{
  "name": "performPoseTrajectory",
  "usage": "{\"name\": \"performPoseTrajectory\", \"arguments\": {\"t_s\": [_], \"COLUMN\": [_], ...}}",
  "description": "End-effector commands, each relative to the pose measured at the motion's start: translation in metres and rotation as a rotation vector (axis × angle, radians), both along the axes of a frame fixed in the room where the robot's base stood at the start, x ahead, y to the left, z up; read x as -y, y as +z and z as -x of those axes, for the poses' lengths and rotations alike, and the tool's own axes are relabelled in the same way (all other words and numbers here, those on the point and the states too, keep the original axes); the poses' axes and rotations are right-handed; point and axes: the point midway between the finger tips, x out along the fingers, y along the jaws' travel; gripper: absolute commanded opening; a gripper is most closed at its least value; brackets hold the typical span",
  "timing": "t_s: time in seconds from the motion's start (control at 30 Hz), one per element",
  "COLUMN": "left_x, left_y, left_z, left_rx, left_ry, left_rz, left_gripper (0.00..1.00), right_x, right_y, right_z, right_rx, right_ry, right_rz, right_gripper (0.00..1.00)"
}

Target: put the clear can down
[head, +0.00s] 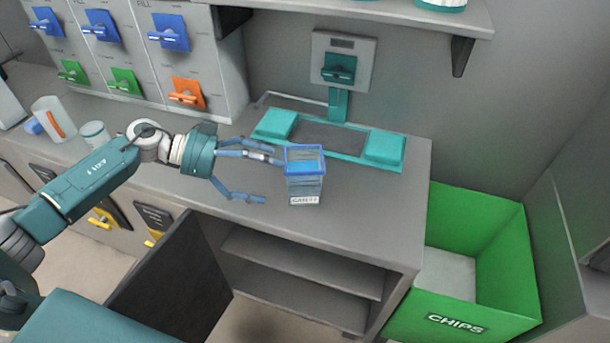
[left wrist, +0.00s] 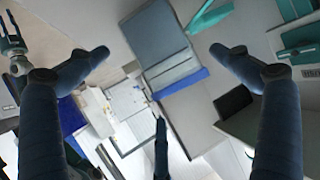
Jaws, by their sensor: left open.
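A clear can (head: 305,181) with a blue rim and a label low on its front appears upright on the grey counter (head: 360,215), near the front edge. Its bluish side and blue band also show in the left wrist view (left wrist: 165,50), between the fingers. My left gripper (head: 268,180) is open just left of the can. Its upper finger reaches close to the can's rim; I cannot tell whether it touches. The fingers (left wrist: 160,52) stand wide apart in the left wrist view. My right gripper is not clearly seen.
A teal machine with a dark pad (head: 335,137) stands behind the can. Dispensers with coloured levers (head: 169,32) stand at the back left. Pale cups (head: 52,118) are at the left. A green CHIPS bin (head: 515,270) is at the right. The counter right of the can is clear.

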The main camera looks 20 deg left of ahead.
Motion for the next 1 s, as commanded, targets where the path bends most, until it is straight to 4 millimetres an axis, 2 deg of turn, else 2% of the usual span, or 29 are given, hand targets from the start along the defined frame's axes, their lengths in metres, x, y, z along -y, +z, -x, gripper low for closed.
{"name": "performPoseTrajectory", "arguments": {"t_s": [0.1, 0.37, 0.63, 0.97, 1.0], "left_x": [0.019, 0.039, 0.073, 0.079, 0.079], "left_y": [-0.005, -0.014, -0.028, -0.033, -0.033], "left_z": [-0.007, -0.014, -0.027, -0.029, -0.029], "left_rx": [0.003, 0.003, 0.005, 0.006, 0.005], "left_ry": [-0.003, -0.001, 0.0, 0.0, 0.0], "left_rz": [0.004, 0.003, 0.005, 0.001, 0.001], "left_gripper": [1.0, 1.0, 1.0, 1.0, 0.92], "right_x": [0.0, 0.001, 0.001, 0.0, 0.0], "right_y": [0.005, 0.008, 0.017, 0.017, 0.017], "right_z": [0.002, 0.012, 0.011, 0.008, 0.007], "right_rx": [-0.003, -0.016, -0.015, -0.01, -0.01], "right_ry": [0.0, 0.0, 0.0, 0.0, 0.0], "right_rz": [0.001, 0.001, 0.001, 0.001, 0.001], "right_gripper": [0.4, 0.4, 0.4, 0.4, 0.4]}}
